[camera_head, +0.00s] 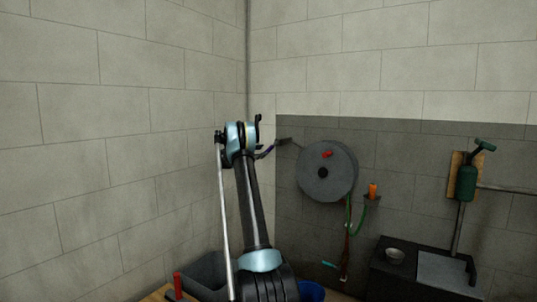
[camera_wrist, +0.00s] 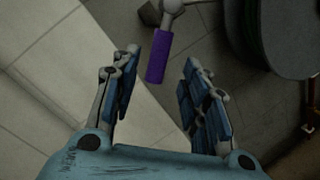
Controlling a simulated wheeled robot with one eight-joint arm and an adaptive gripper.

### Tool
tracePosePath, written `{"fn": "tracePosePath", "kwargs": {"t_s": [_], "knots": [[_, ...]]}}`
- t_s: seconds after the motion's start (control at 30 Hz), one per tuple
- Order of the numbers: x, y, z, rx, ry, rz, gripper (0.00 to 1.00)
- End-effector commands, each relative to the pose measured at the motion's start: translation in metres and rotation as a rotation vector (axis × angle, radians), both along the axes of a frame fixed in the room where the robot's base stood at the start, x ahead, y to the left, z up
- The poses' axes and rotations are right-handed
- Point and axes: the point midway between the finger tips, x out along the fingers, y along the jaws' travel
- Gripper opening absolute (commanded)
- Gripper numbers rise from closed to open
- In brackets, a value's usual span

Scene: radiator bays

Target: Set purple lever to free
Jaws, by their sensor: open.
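The purple lever (camera_wrist: 159,57) has a purple grip on a pale grey joint, which meets a wall fitting at the top of the wrist view. The grip points down in that picture, slightly tilted. My gripper (camera_wrist: 162,62) is open, with one finger to each side of the grip's lower part in the picture; neither finger visibly touches it. The depth between the fingers and the grip is hard to judge. In the head view, the purple lever (camera_head: 269,149) is a small sliver by the wall, left of the grey disc, and my arm partly hides that area.
A large grey disc (camera_head: 316,185) with a red knob (camera_head: 327,154) is on the wall to the right. A green pump (camera_head: 467,182) and a dark bench (camera_head: 388,276) are farther right. The left wall is bare.

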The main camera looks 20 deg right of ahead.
Motion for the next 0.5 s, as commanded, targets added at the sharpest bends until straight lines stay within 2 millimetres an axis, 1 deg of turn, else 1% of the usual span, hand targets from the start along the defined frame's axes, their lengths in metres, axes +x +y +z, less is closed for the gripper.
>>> {"fn": "tracePosePath", "kwargs": {"t_s": [0.03,0.1,0.3,0.5], "knots": [[0.004,-0.009,0.0,0.0,0.0,-0.001,0.41],[0.008,-0.022,0.0,0.0,0.0,-0.001,0.41],[0.02,-0.05,0.0,0.0,0.0,-0.001,0.41],[0.027,-0.066,0.0,0.001,0.0,0.001,0.41]]}}
